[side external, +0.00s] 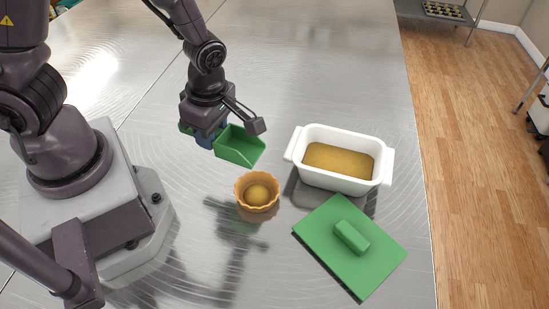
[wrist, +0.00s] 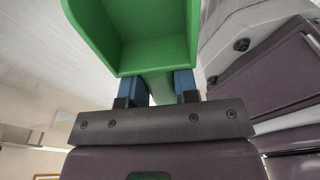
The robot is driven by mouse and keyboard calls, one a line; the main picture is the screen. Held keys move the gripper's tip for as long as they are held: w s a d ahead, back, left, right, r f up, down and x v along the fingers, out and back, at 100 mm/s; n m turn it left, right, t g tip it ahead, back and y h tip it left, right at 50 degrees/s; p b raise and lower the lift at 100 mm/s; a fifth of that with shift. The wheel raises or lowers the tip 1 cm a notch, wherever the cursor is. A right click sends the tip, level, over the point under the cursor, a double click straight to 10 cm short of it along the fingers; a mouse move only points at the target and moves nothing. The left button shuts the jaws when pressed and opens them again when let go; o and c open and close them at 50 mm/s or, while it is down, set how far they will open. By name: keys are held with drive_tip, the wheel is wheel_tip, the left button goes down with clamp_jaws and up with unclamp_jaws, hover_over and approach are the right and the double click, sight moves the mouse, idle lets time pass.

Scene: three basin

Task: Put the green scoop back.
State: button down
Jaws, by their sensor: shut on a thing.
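The green scoop (side external: 239,146) is held above the metal table in the side external view. My gripper (side external: 209,137) is shut on its handle, and the scoop's tray end sticks out to the right. In the wrist view the scoop (wrist: 140,32) fills the top, with its handle between the two blue fingers of my gripper (wrist: 160,88). I cannot tell from the side view whether the scoop tray holds anything; the part seen in the wrist view looks empty.
A white basin (side external: 338,183) with yellow-brown contents stands right of the scoop. An orange fluted bowl (side external: 243,200) with yellow-brown contents sits in front. A green board (side external: 325,249) with a green block (side external: 352,237) on it lies at the lower right. The table's right edge is beyond them.

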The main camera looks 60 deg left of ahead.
drive_tip(key=w+a+n, duration=0.2)
drive_tip(key=w+a, duration=0.5)
drive_tip(key=w, duration=0.2)
hover_over(291, 108)
drive_tip(key=shift+n+g, duration=0.3)
drive_tip(key=f, duration=0.7)
drive_tip(key=shift+d+f, duration=0.2)
drive_tip(key=shift+f, duration=0.2)
drive_tip(key=shift+w+f, duration=0.1)
drive_tip(key=shift+f, duration=1.5)
drive_tip(key=shift+f, duration=0.1)
drive_tip(key=c, duration=0.9)
unclamp_jaws()
drive_tip(key=shift+o, duration=0.2)
